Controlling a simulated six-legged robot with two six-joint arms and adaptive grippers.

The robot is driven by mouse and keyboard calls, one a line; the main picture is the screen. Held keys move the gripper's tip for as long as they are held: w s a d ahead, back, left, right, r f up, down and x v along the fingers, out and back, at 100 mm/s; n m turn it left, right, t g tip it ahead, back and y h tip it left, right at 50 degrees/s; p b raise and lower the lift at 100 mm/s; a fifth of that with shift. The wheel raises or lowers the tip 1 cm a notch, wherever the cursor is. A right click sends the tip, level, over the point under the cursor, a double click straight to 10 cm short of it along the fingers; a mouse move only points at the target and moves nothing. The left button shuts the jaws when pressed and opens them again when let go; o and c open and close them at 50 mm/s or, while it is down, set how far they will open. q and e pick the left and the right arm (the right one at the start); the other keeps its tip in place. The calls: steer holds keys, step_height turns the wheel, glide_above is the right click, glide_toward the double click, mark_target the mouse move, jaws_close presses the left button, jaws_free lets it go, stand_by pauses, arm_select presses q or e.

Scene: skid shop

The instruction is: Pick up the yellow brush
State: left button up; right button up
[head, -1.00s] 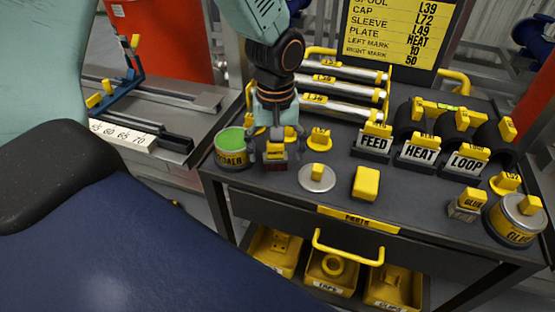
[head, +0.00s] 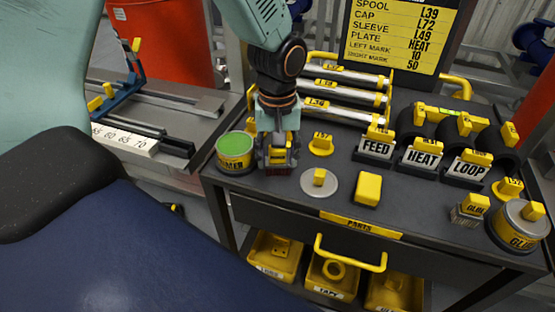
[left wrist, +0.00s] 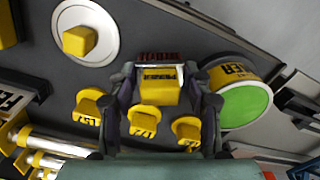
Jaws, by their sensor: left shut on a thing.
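The yellow brush (head: 279,153), a small block with a yellow top marked PRIMER and a dark reddish lower part, stands on the cart top beside the green-topped primer can. My left gripper (head: 277,160) reaches down from above and is shut on the brush. In the left wrist view the brush (left wrist: 159,86) sits between the two fingers (left wrist: 160,92). Its base is partly hidden by the fingers in the head view, and I cannot see a clear gap under it. My right gripper is not in view.
The primer can (head: 235,158) is close on the left. A round plate with a yellow knob (head: 319,184), a yellow block (head: 367,189) and a yellow L57 piece (head: 321,145) lie to the right. Metal tubes (head: 345,95) are behind. A glue can (head: 518,226) stands far right.

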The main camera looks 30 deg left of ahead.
arm_select(q)
step_height(320, 180, up, 9)
steer(key=p, duration=0.2)
steer(key=shift+r+p, duration=0.1)
steer(key=shift+p, duration=0.25)
steer(key=shift+w+a+r, duration=0.1)
steer(key=shift+r, duration=0.35)
steer(key=shift+d+m, duration=0.25)
steer(key=shift+m, duration=0.45)
steer(key=s+d+f+m, duration=0.1)
steer(key=d+f+m, duration=0.3)
steer(key=d, duration=0.4)
steer(key=shift+d+f+m, duration=0.15)
steer(key=shift+f+m, duration=0.05)
steer(key=shift+m, duration=0.7)
